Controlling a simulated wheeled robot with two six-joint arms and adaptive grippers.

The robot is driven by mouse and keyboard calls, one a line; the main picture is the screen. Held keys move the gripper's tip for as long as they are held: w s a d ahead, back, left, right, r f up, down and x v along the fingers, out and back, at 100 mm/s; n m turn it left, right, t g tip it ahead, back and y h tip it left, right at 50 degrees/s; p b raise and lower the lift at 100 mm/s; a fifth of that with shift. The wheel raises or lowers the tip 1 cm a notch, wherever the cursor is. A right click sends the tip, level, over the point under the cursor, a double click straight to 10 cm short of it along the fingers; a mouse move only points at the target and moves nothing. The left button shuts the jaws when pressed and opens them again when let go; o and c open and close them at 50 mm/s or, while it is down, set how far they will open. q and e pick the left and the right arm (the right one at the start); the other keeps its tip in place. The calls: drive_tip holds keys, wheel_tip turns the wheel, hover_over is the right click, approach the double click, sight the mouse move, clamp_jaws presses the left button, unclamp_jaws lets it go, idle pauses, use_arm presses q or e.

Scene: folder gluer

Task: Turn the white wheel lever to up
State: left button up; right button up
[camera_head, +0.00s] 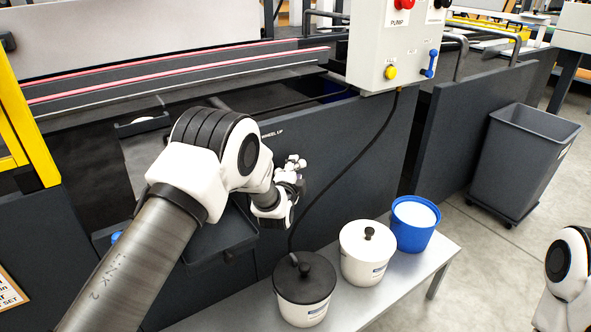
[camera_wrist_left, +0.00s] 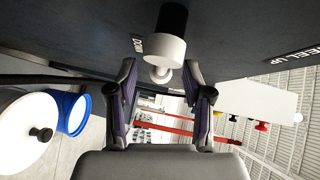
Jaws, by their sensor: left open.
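The white wheel lever (camera_wrist_left: 165,50) shows in the left wrist view as a white knob with a rounded tip and a black part (camera_wrist_left: 173,18) behind it on the dark panel. It sits beside the DOWN label (camera_wrist_left: 137,45); the WHEEL UP label (camera_wrist_left: 296,54) is farther right. My left gripper (camera_wrist_left: 160,78) is open, its fingers on either side of the knob's tip, with gaps visible. In the head view my left gripper (camera_head: 291,176) is close to the panel, below the WHEEL UP label (camera_head: 272,133); my arm partly covers this area. Only a link of my right arm shows.
A bench (camera_head: 400,290) holds a black-lidded pot (camera_head: 304,296), a white-lidded pot (camera_head: 366,260) and a blue bucket (camera_head: 412,228). A black cable hangs from the control box (camera_head: 375,50) across the panel. A grey bin (camera_head: 520,165) stands right on open floor.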

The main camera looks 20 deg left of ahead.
use_arm(q)
drive_tip(key=shift+w+a, duration=0.1)
drive_tip(key=shift+w, duration=0.4)
clamp_jaws()
